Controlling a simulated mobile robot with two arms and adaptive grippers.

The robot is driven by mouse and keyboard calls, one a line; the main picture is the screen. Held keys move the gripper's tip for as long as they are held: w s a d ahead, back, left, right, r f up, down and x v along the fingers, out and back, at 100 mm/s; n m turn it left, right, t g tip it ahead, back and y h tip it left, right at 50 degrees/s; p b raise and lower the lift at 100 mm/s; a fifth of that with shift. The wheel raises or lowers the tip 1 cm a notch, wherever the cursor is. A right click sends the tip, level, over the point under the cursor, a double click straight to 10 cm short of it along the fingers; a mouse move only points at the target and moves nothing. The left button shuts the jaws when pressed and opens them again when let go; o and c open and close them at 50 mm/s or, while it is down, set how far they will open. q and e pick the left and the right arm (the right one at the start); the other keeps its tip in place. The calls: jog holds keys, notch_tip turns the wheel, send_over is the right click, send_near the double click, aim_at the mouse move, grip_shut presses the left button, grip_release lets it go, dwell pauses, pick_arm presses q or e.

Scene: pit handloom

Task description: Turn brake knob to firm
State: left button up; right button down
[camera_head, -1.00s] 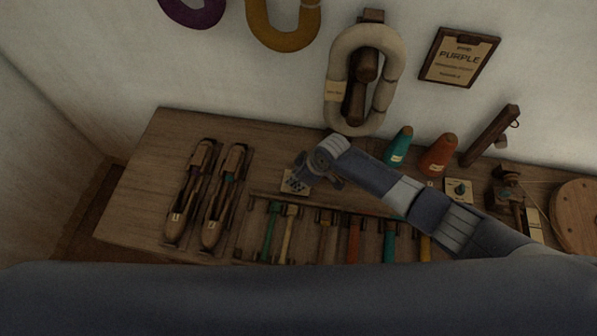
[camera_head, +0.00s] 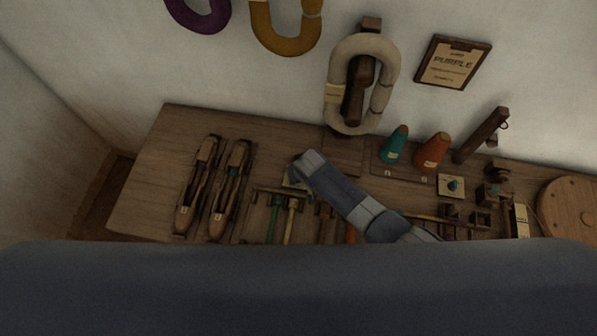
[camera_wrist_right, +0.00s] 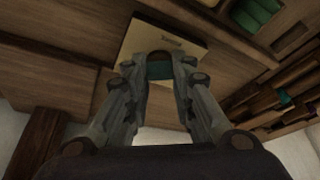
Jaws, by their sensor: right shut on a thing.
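The brake knob (camera_wrist_right: 160,71), a small teal-green piece, sits on a cream plate (camera_wrist_right: 141,37) in the right wrist view. My right gripper (camera_wrist_right: 160,60) is shut on it, one finger on each side. The plate's label is partly hidden and I cannot read the knob's setting. In the head view my right arm comes in from the right and its wrist covers the knob. Only an edge of the plate (camera_head: 289,183) shows there. My left gripper is not in view.
Two wooden shuttles (camera_head: 197,190) lie left of my wrist. Handled tools (camera_head: 290,220) are in front. A teal cone (camera_head: 397,144) and an orange cone (camera_head: 432,152) stand behind my arm. Another plate with a teal knob (camera_head: 453,184) and a round wooden disc (camera_head: 570,215) are to the right.

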dwell(0.5)
jog(key=c, duration=1.4)
grip_release()
jog(key=shift+o, duration=0.2)
jog(key=v, duration=1.2)
jog(key=shift+s+f, duration=0.1)
jog(key=shift+s, duration=0.05)
